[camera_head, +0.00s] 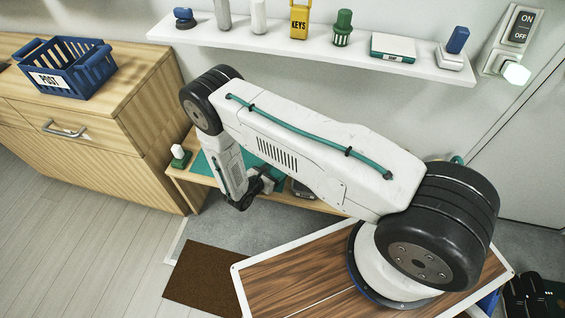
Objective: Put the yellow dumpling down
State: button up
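No yellow dumpling can be made out in the head view. My gripper (264,183) is at the low end of my arm, over the low wooden bench (318,204) with a teal mat (274,153) on it. The gripper is small, dark and partly covered by my own wrist. I cannot tell whether its fingers are open or shut, or whether anything is between them.
A green-and-white object (180,156) stands at the bench's left end. A wooden cabinet (130,85) with a blue POST basket (92,80) is at left. A white wall shelf (340,52) holds several items, including a yellow KEYS box (299,20). A brown mat (207,272) lies on the floor.

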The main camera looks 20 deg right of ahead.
jog(key=shift+x, duration=1.95)
jog(key=shift+w, duration=0.15)
jog(key=c, duration=1.2)
